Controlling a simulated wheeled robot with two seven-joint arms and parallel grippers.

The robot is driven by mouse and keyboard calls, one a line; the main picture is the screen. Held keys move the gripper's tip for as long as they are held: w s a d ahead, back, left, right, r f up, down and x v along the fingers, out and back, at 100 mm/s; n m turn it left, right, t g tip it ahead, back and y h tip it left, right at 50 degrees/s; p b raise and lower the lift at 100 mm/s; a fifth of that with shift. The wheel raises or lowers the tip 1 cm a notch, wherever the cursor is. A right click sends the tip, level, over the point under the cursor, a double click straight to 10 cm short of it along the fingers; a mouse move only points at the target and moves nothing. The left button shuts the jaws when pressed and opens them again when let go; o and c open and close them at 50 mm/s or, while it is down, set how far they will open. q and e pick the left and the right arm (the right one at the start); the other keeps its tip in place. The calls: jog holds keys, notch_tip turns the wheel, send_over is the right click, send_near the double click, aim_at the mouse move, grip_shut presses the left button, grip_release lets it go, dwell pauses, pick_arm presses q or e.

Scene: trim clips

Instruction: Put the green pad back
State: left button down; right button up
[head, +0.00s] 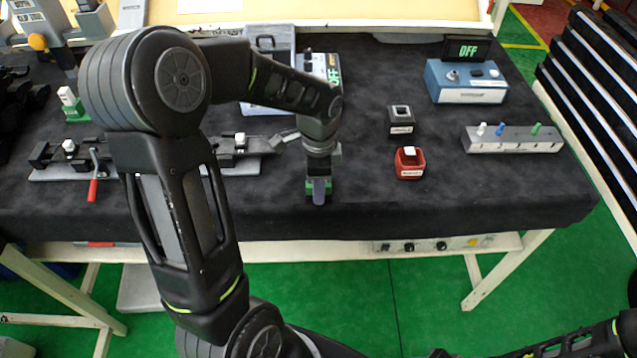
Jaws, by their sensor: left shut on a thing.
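My left gripper (318,188) points down over the front middle of the black-covered table. It is shut on a green piece (309,187), which I take to be the green pad. The piece is mostly hidden, with green showing on both sides of a grey finger. I cannot tell whether it touches the table. A red pad with a white top (409,163) and a black pad (401,121) stand to the right. My right arm shows only at the bottom right edge; its gripper is not seen.
A blue box with an OFF display (466,88) stands at the back right. A grey strip with coloured pegs (513,139) is in front of it. A clamp fixture with a red handle (93,188) and a white-and-green block (71,104) are at left. The table's front right is clear.

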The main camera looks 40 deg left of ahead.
pick_arm(q)
jog(key=shift+f, duration=0.2)
jog(key=c, duration=0.9)
grip_release()
jog(key=shift+o, duration=0.2)
jog(key=shift+r, duration=0.15)
notch_tip(320, 180, up, 12)
jog(key=shift+b, duration=0.45)
